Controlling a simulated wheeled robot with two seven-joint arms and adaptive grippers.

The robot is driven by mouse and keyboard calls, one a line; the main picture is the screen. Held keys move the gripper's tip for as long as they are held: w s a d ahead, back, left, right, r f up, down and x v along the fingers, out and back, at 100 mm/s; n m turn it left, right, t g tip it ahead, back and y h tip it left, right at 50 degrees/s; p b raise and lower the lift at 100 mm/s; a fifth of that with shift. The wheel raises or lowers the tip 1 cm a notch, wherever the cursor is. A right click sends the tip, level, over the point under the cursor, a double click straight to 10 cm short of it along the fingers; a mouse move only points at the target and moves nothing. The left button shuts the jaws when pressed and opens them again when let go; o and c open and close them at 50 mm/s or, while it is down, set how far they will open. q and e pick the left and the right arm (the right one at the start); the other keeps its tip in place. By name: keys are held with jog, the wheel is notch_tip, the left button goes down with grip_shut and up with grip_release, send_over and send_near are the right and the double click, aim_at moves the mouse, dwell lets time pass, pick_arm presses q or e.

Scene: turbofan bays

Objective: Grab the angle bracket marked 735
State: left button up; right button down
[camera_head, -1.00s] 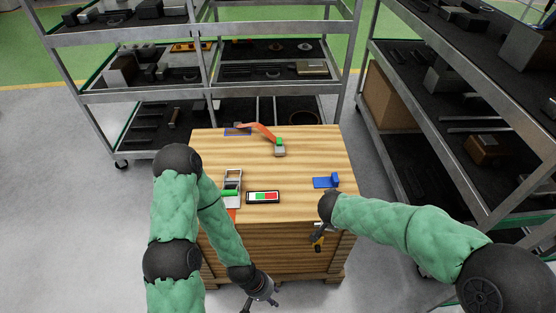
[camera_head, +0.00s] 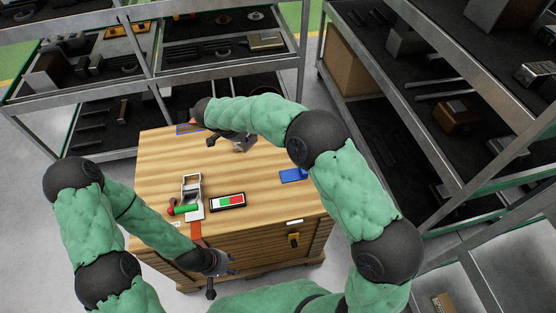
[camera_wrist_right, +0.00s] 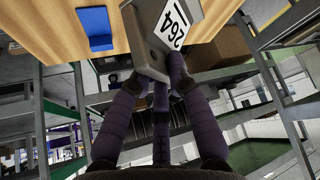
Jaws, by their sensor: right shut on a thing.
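My right gripper (camera_head: 236,138) is over the back of the wooden table, shut on a grey part (camera_head: 244,147). In the right wrist view the fingers (camera_wrist_right: 156,76) press against this blocky grey part (camera_wrist_right: 149,40). I see no mark 735 on anything in view. Whether the grey part is an angle bracket I cannot tell. My left gripper (camera_head: 221,281) hangs low in front of the table, its fingers spread and empty.
The wooden table (camera_head: 160,160) holds a blue stand (camera_head: 293,175), a red-and-green panel (camera_head: 228,202) and a metal frame (camera_head: 191,187) beside a green-and-red cylinder (camera_head: 183,210). Shelves of parts stand behind (camera_head: 140,50) and at the right (camera_head: 400,75).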

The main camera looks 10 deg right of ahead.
jog(key=shift+w+a+f+m+g, duration=0.15)
jog(key=shift+w+a+m, duration=0.25)
jog(key=shift+m, duration=0.1)
jog(key=shift+w+a+f+m+g, duration=0.15)
jog(key=shift+w+a+m, duration=0.1)
jog(key=shift+w+m, duration=0.2)
jog(key=shift+w+a+m+g+h, duration=0.15)
jog(key=shift+a+m+g+h, duration=0.2)
jog(key=shift+m, duration=0.3)
jog(key=s+d+f+b, duration=0.1)
jog(key=s+d+f, duration=0.1)
jog(key=s+f, duration=0.1)
jog(key=s+d+f+b, duration=0.2)
jog(key=s+d+f, duration=0.1)
jog(key=s, duration=0.1)
jog(key=s+d+f+b, duration=0.2)
jog(key=s+f, duration=0.1)
jog(key=s, duration=0.1)
jog(key=shift+s+d+f, duration=0.2)
jog(key=shift+d+f, duration=0.05)
jog(key=shift+f, duration=0.15)
notch_tip(320, 180, down, 3)
jog(key=shift+f+b, duration=0.2)
jog(key=shift+b, duration=0.6)
jog(key=shift+s+r, duration=0.1)
jog(key=shift+d, duration=0.1)
